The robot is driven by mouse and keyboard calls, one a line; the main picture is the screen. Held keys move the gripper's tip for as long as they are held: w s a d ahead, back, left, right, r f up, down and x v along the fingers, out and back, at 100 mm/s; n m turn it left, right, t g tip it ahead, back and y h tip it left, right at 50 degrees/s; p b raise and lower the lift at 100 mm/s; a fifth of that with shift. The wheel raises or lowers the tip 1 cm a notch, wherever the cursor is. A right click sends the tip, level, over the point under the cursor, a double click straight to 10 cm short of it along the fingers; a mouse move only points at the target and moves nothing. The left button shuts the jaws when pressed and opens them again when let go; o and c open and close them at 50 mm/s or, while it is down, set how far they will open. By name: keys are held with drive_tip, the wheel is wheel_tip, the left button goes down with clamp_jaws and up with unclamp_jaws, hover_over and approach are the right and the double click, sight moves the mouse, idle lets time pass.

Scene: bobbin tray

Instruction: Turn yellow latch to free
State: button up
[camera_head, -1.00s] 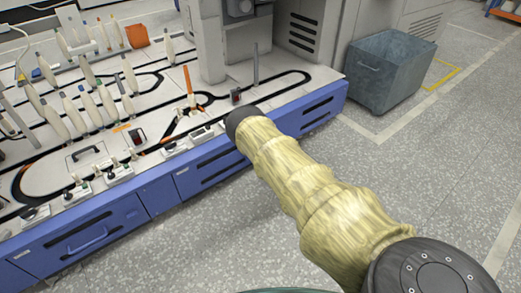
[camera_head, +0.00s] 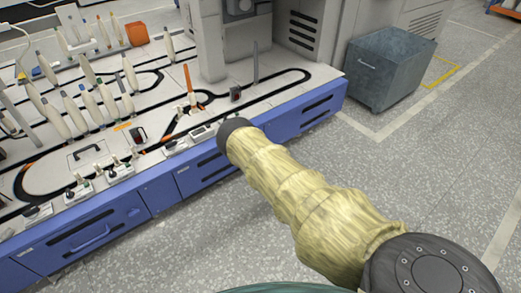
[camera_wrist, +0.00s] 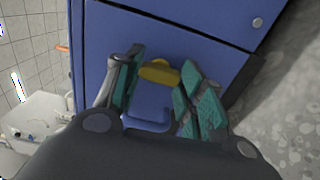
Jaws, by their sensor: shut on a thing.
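The yellow latch (camera_wrist: 158,72) shows in the wrist view against a blue cabinet front (camera_wrist: 185,40). My gripper (camera_wrist: 160,84) has green-padded fingers on both sides of it and is shut on it. The latch lies crosswise between the fingertips, its ends partly covered by the pads. Below it, a blue handle-like loop (camera_wrist: 148,124) shows between the fingers. In the head view my arm reaches toward the blue bench front, and it hides the gripper and the latch.
The blue bench (camera_head: 100,240) has a white top with a black track and several bobbins (camera_head: 85,103). A grey bin (camera_head: 388,75) stands on the floor at right. The floor in front of the bench is clear.

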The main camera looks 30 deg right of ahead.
drive_tip(key=shift+d, duration=0.15)
drive_tip(key=o, duration=1)
drive_tip(key=shift+o, duration=0.2)
drive_tip(key=s, duration=1.2)
drive_tip(key=shift+d, duration=0.35)
